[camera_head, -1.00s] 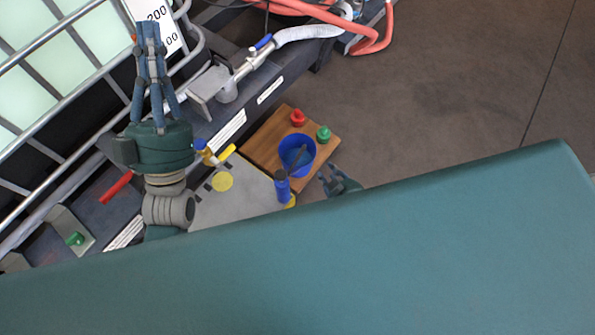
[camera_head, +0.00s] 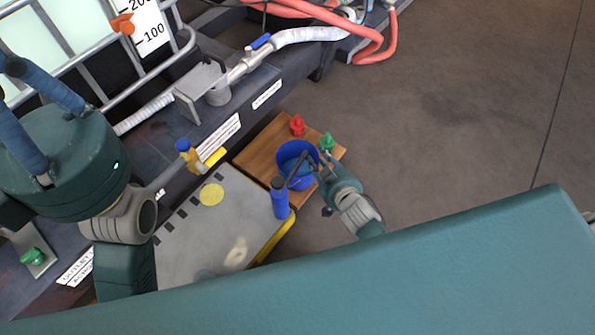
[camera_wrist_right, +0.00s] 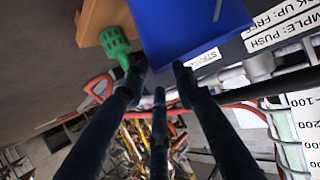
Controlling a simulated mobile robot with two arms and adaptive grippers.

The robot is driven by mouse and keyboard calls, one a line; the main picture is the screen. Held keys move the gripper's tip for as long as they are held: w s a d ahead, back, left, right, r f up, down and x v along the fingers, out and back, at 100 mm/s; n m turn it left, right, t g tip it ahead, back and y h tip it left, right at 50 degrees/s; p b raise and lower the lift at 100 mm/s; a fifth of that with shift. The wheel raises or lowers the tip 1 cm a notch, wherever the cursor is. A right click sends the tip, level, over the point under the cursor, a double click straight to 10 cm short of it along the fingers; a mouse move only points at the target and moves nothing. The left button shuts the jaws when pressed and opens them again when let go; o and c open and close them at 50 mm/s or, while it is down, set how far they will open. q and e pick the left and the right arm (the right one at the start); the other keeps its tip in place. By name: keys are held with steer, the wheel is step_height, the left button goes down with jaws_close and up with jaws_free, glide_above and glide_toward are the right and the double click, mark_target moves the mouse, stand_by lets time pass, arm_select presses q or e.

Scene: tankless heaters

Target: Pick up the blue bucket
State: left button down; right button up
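The blue bucket (camera_head: 284,152) stands on a wooden board in the head view, its open top facing up and a handle or stick-like dark part across it. My right gripper (camera_head: 318,165) is at the bucket's right side, close to its rim. In the right wrist view the bucket (camera_wrist_right: 190,25) fills the top middle, and my right gripper's (camera_wrist_right: 158,78) dark fingers are spread, tips near the bucket's edge; I cannot tell whether they touch. My left gripper (camera_head: 14,88) is at the far left, fingers apart and empty, its tips partly cut off.
The wooden board (camera_head: 258,148) also carries a red object (camera_head: 297,125) and a green object (camera_head: 326,141). A blue cylinder (camera_head: 279,200) stands at the grey platform's (camera_head: 190,240) edge. Pipes and a valve (camera_head: 250,62) lie behind. Floor at right is clear.

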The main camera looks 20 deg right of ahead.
mark_target(315, 152)
steer(key=b+x, duration=0.2)
steer(key=x, duration=0.2)
steer(key=shift+f, duration=0.2)
steer(key=shift+w, duration=0.4)
jaws_close()
